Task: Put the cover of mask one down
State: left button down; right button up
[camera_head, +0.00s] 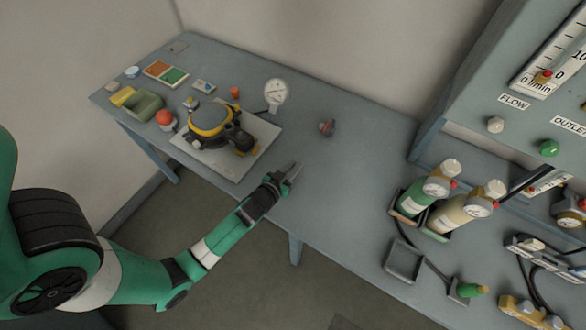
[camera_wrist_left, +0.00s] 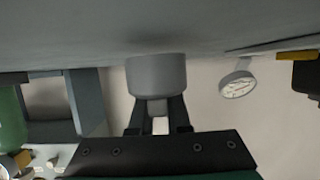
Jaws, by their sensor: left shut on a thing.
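My left gripper (camera_head: 292,171) is over the front part of the grey-blue table, to the right of the white board. In the left wrist view its fingers (camera_wrist_left: 158,120) are shut on a grey round cap, the cover (camera_wrist_left: 157,74), close to the table surface. Whether the cover touches the table I cannot tell. In the head view the cover hardly shows at the fingertips. A mask with a yellow and black body (camera_head: 210,119) sits on the white board (camera_head: 238,165), left of the gripper. My right gripper is not in view.
A round dial gauge (camera_head: 275,91) stands behind the board. Green (camera_head: 424,193) and tan (camera_head: 463,212) cylinders stand at right near an empty grey tray (camera_head: 404,261). The table between gripper and cylinders is clear.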

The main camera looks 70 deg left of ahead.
pick_arm(q)
jog(key=shift+s+d+f, duration=0.1)
jog(key=shift+s+f, duration=0.2)
jog(key=shift+f, duration=0.5)
jog(key=c, duration=0.9)
grip_release()
jog(key=shift+f+b, duration=0.1)
jog(key=shift+b, duration=0.2)
jog(key=shift+f, duration=0.1)
jog(key=shift+r+p, duration=0.55)
jog(key=shift+r, duration=0.05)
jog(key=shift+d+r, duration=0.1)
jog(key=shift+r, duration=0.25)
jog(key=p+v, duration=0.1)
jog(key=v, duration=1)
jog(key=shift+s+d+r, duration=0.1)
jog(key=shift+r, duration=0.2)
